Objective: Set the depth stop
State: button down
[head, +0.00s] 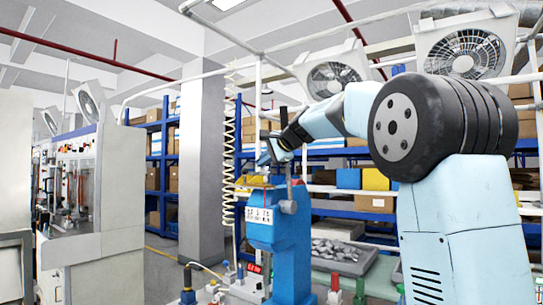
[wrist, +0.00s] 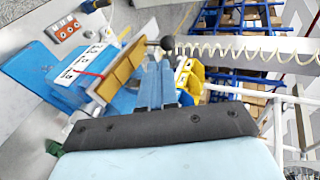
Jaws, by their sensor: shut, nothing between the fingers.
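A blue bench machine (head: 292,235) with a white label panel stands in the middle of the head view. My gripper (head: 268,155) is above its top, at the end of my light blue arm. In the wrist view my gripper's two blue fingers (wrist: 155,82) are together with nothing between them. Just beyond the fingertips is a round dark knob (wrist: 168,43). A tan-yellow plate (wrist: 122,72) lies left of the fingers and a yellow part (wrist: 190,78) right of them. I cannot tell which part is the depth stop, or whether the fingers touch anything.
A coiled cream cable (head: 229,150) hangs left of the machine and crosses the wrist view. A grey tray of metal pieces (head: 335,252) is behind, at right. Blue shelves with boxes (head: 374,204) stand at the back. A grey test cabinet (head: 100,200) is at left.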

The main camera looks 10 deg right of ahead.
aim_at(247, 170)
jog(key=x, duration=0.3)
jog(key=r+x, duration=0.1)
jog(key=x, duration=0.2)
jog(key=shift+w+a, duration=0.1)
jog(key=shift+w, duration=0.1)
